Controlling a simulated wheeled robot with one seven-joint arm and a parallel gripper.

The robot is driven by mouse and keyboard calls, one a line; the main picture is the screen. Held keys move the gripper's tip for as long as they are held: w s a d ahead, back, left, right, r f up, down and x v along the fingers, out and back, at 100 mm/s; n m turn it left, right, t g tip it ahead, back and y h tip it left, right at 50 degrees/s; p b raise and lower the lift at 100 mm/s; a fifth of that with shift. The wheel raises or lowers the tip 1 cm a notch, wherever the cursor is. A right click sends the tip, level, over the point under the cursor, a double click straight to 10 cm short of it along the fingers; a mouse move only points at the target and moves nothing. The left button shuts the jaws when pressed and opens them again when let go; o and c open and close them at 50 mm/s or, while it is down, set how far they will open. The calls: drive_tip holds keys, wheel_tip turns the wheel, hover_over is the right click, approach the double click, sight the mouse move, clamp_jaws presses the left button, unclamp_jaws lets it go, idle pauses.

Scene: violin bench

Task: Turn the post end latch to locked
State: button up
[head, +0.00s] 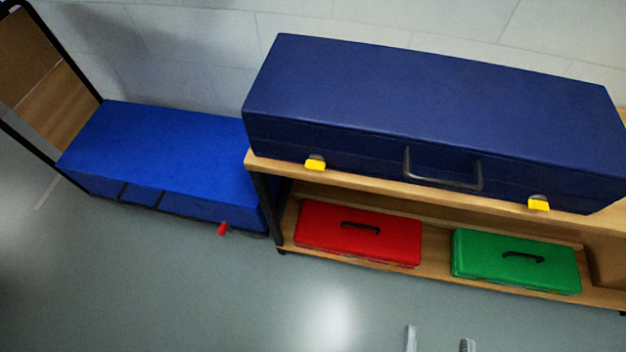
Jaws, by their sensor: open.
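A long dark blue case (430,105) lies shut on a wooden bench top. Its front has a dark handle and two yellow latches. The left yellow latch (315,163) is at the end nearer the bench's black left post (265,205). The right yellow latch (539,203) is at the other end. Both look like small blocks at the case's lower front; I cannot tell their locked state. My gripper (439,342) shows only as two fingertips at the bottom edge, apart, empty, over the floor and well in front of the bench.
A red box (345,247) and a green box (505,274) lie on the lower shelf (435,278). A bright blue block-like box (165,155) stands to the left, with a small red piece (222,229) at its front. The grey floor (200,300) in front is clear.

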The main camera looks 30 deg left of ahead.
drive_tip(key=w+a+f+n+g+y+b, duration=0.1)
drive_tip(key=w+a+f+n+y+b, duration=0.2)
drive_tip(key=a, duration=0.6)
drive_tip(key=w+a+f+n+y+b, duration=0.1)
drive_tip(key=w+a+f+y+b, duration=0.2)
drive_tip(key=a, duration=0.5)
drive_tip(key=m+t+h+b, duration=0.1)
drive_tip(key=m+h+b, duration=0.2)
drive_tip(key=h+b, duration=0.2)
approach(314, 169)
drive_tip(key=shift+p+x, duration=0.35)
drive_tip(key=shift+x, duration=3.9)
clamp_jaws()
